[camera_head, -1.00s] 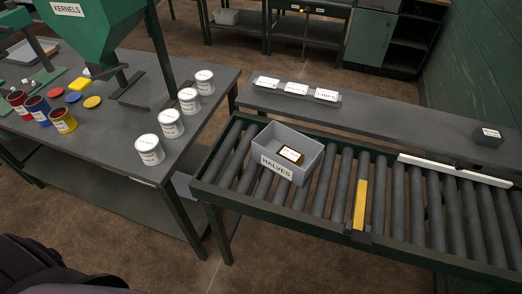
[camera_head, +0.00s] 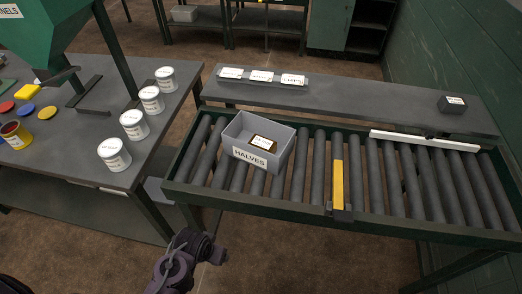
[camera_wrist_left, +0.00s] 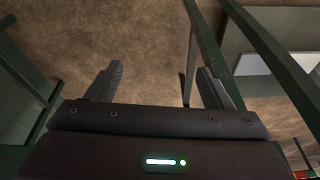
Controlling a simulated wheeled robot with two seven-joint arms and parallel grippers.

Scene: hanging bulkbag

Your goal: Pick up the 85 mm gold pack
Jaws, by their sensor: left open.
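A small brown-gold pack (camera_head: 263,143) with a white label lies inside the grey bin marked HALVES (camera_head: 249,155) on the roller conveyor. Its label is too small to read, so I cannot confirm 85 mm. My left gripper (camera_wrist_left: 160,70) is open and empty in the left wrist view, over brown floor and green frame legs, with no pack between its fingers. A dark part of my arm shows at the bottom of the head view, below and left of the bin and apart from it. My right gripper is not in view.
The roller conveyor (camera_head: 307,165) has a yellow bar (camera_head: 338,185) right of the bin and a white strip (camera_head: 424,141) farther right. A shelf behind holds label cards (camera_head: 261,77) and a dark block (camera_head: 452,104). Several white tubs (camera_head: 134,125) stand on the left table.

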